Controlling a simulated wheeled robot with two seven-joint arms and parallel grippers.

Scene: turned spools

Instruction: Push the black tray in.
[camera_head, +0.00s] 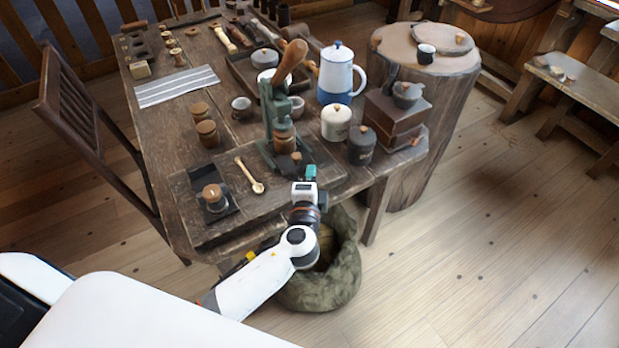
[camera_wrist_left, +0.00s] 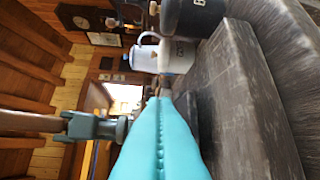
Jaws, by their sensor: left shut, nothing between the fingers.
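The black tray (camera_head: 224,178) lies flat on the wooden table near its front left corner in the head view. A small dark jar or spool with a round wooden top (camera_head: 212,193) stands on it. My left gripper (camera_head: 310,172) is at the table's front edge, to the right of the tray and apart from it. Its teal fingers (camera_wrist_left: 160,140) are shut and empty, filling the lower middle of the left wrist view. The tray does not show in the wrist view. My right gripper is not in view.
A wooden spoon (camera_head: 250,176) lies right of the tray. A green lever press (camera_head: 280,115) stands behind my left gripper, with a black canister (camera_head: 361,146) to its right. A sack (camera_head: 335,280) sits below the table edge.

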